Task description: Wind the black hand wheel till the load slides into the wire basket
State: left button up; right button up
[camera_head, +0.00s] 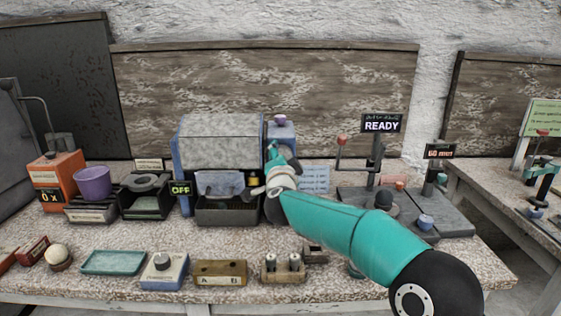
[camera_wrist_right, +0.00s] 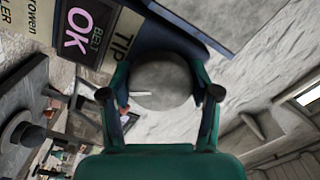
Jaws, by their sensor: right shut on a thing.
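A blue and grey machine (camera_head: 220,140) stands at the middle of the bench with an OFF sign. My right gripper (camera_head: 271,155) is at its right side, with my teal forearm reaching in from the lower right. In the right wrist view the fingers close around a round grey disc (camera_wrist_right: 162,85) in front of a dark blue panel. It seems to be the hand wheel; the head view hides it. A dark basket (camera_head: 227,216) sits low at the machine's front, below a grey lumpy shape (camera_head: 220,184), possibly the load. My left gripper is not in view.
A purple bowl (camera_head: 92,184) and an orange box (camera_head: 57,180) stand left. A teal tray (camera_head: 112,262), a blue-grey box (camera_head: 164,270) and a brass block (camera_head: 220,272) line the front. A READY sign (camera_head: 381,123) stands right, above dark plates.

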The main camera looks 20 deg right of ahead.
jog(key=shift+f, duration=0.4)
jog(key=o, duration=1.1)
jog(key=shift+o, duration=0.3)
jog(key=shift+r, duration=0.3)
jog(key=shift+s, duration=0.1)
jog(key=v, duration=1.1)
jog(key=shift+s+a, duration=0.2)
jog(key=shift+s, duration=0.15)
